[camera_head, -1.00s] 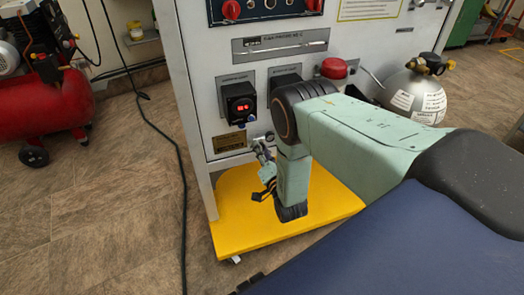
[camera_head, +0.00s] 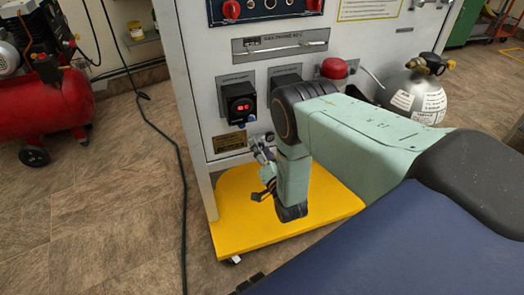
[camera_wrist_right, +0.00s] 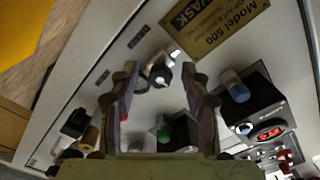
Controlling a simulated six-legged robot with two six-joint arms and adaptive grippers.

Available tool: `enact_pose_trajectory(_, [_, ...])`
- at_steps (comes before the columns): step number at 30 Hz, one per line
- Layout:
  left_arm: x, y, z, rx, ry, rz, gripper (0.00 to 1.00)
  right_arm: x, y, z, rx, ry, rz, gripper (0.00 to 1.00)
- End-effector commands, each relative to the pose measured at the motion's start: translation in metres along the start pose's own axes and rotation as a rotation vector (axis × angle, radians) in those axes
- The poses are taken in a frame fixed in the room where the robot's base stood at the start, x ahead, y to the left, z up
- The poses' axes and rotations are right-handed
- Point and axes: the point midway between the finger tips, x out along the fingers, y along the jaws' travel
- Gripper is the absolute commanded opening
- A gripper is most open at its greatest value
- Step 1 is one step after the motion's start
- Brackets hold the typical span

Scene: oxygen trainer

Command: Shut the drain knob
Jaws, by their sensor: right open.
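A small metallic knob-like fitting (camera_wrist_right: 160,72) shows on the light panel in the right wrist view, by small labels too blurred to read. It looks like the drain knob, but I cannot be sure. My right gripper (camera_wrist_right: 160,82) is open, its two fingers on either side of this fitting in the picture. Whether they touch it I cannot tell. In the head view my right gripper (camera_head: 262,158) is low at the panel's front, below the box with the red display. The knob is not clear there. My left gripper is out of view.
A box with a red display and blue knob (camera_head: 238,103) sits just above my right gripper. A green knob (camera_wrist_right: 164,133) shows in the wrist view. The yellow base (camera_head: 240,225) sticks out below. A black cable (camera_head: 172,140) runs down on the left.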

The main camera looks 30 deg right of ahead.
Motion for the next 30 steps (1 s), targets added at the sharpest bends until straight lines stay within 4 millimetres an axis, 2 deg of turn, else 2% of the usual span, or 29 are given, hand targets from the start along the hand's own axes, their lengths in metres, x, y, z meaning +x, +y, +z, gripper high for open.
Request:
enact_pose_trajectory(5, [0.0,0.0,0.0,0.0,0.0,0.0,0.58,-0.002,0.0,0.0,0.0,0.0,0.0,0.47])
enact_pose_trajectory(8, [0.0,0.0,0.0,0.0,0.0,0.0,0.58,-0.011,0.0,0.0,0.0,-0.001,0.002,0.47])
enact_pose_trajectory(21, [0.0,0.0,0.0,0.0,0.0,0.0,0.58,-0.096,0.001,0.001,0.0,-0.003,0.003,0.47])
enact_pose_trajectory(25, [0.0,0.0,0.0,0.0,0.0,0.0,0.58,-0.111,0.0,0.001,0.0,-0.002,0.001,0.47])
enact_pose_trajectory(30, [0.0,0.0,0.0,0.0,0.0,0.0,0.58,-0.12,0.0,0.0,0.0,0.0,0.0,0.47])
